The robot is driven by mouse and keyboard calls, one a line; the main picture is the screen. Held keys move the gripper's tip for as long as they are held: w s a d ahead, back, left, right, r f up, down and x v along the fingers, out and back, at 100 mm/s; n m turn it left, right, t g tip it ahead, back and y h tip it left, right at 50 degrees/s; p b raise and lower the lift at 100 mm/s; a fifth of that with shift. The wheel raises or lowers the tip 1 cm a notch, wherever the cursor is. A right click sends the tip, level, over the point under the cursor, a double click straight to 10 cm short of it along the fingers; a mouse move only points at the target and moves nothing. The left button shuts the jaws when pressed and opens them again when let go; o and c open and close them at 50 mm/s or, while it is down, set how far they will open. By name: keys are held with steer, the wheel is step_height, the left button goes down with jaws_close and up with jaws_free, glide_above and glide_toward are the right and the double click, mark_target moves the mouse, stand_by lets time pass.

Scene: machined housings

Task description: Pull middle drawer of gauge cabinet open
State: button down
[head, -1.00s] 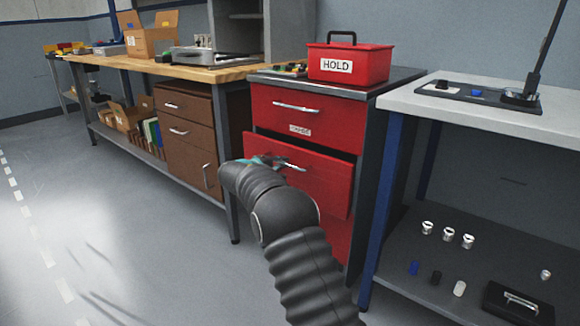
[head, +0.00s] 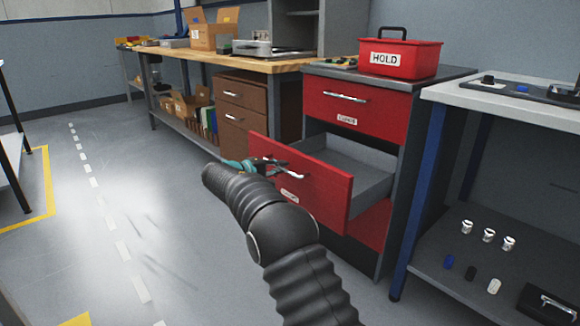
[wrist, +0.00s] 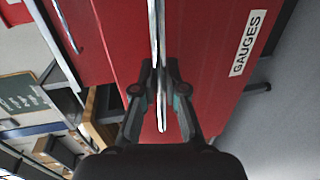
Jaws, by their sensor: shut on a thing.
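The red gauge cabinet (head: 357,104) stands right of centre in the head view. Its middle drawer (head: 318,189) is pulled well out, and its grey inside shows empty where visible. My gripper (head: 254,165) is at the drawer's front, shut on the silver bar handle (head: 285,170). In the wrist view the handle (wrist: 155,50) runs between the two fingers of my gripper (wrist: 160,92), with the red drawer front and its GAUGES label (wrist: 248,43) behind. The top drawer is shut. The lower part of the cabinet is partly hidden by the open drawer and my arm.
A red HOLD box (head: 400,57) sits on the cabinet. A wooden-topped bench (head: 270,65) with brown drawers (head: 240,105) stands to the left, and a grey bench (head: 470,98) with small parts on its lower shelf to the right. The floor (head: 170,230) at left is clear.

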steer(key=shift+s+a, duration=0.3)
steer(key=shift+a, duration=0.1)
steer(key=c, duration=1.2)
jaws_free()
steer(key=shift+a, duration=0.1)
steer(key=v, duration=1.2)
